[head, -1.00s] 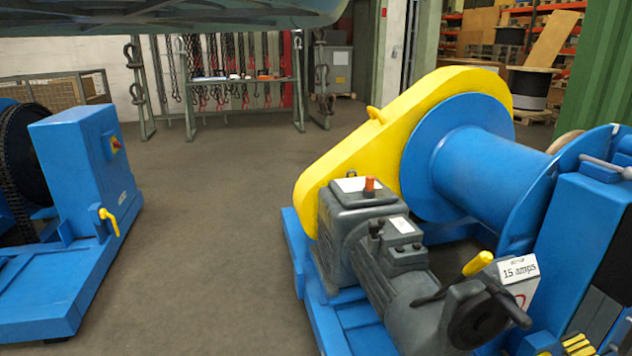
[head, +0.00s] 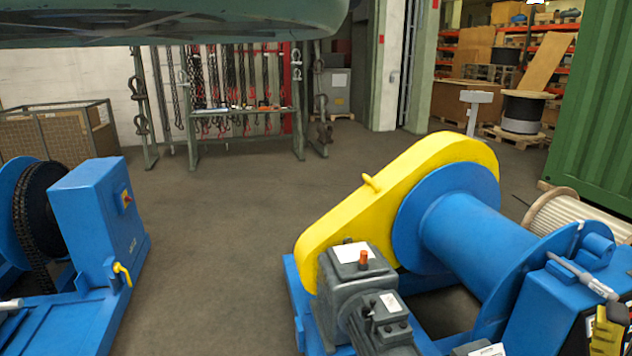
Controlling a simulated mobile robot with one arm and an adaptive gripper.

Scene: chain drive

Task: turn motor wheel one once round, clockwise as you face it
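A grey motor (head: 375,325) stands on the near side of the right winch, with a finned box and an orange-red knob (head: 363,257) on top. The motor's lower end is cut off by the bottom edge, so no wheel shows on it now. A white plate (head: 487,350) just shows at the bottom edge. I cannot read which wheel is number one. My gripper is not in view.
The right winch has a yellow chain guard (head: 400,195) and a blue drum (head: 475,230). A second blue machine with a chain wheel (head: 40,205) stands at left. Bare floor (head: 220,250) lies between them. A dark green body (head: 180,22) hangs overhead. A green container (head: 600,120) stands at right.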

